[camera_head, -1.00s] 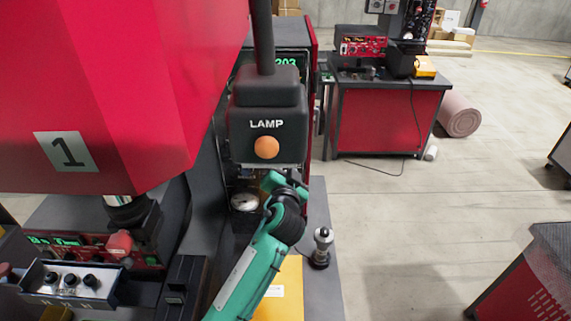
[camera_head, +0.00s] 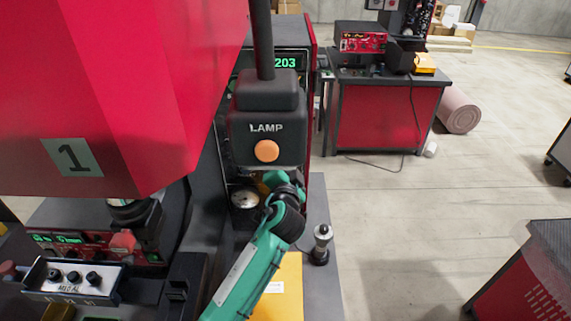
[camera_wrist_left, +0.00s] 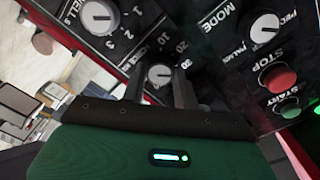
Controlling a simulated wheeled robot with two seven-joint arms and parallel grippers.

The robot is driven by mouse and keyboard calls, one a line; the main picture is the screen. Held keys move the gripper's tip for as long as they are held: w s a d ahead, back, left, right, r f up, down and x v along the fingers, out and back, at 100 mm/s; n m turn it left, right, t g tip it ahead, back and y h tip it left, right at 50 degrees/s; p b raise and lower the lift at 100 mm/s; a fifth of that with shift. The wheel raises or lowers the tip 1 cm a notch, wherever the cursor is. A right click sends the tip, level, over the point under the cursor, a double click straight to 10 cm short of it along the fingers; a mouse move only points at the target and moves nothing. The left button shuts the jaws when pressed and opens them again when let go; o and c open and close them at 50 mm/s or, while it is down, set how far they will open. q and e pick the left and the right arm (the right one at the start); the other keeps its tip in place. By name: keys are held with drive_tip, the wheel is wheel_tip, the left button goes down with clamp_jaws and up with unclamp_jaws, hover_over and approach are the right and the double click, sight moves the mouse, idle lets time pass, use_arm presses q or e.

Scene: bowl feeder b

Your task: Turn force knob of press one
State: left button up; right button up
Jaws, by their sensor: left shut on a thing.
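Press one is the big red machine (camera_head: 130,90) with a "1" plate at the left of the head view. In the left wrist view a small round knob (camera_wrist_left: 158,74) with a white pointer cap sits on a dark panel, with numbers such as 10, 20 and 30 around it. The fingers of my left gripper (camera_wrist_left: 159,88) stand on either side of this knob and are shut on it. In the head view my left gripper (camera_head: 283,186) is below the black LAMP box (camera_head: 266,112), and its fingertips and the knob are hidden. My right gripper is not in view.
The wrist view also shows a larger knob (camera_wrist_left: 98,17), a MODE knob (camera_wrist_left: 264,27), a red STOP button (camera_wrist_left: 279,78) and a green button (camera_wrist_left: 289,107) close by. A round gauge (camera_head: 243,198) and a metal-topped post (camera_head: 321,240) flank my arm.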

use_arm(q)
drive_tip(key=o, duration=1)
drive_tip(key=s+b, duration=0.5)
drive_tip(key=s, duration=0.8)
drive_tip(key=shift+s+a+r, duration=0.1)
drive_tip(key=shift+s+a, duration=0.05)
drive_tip(key=shift+s, duration=0.25)
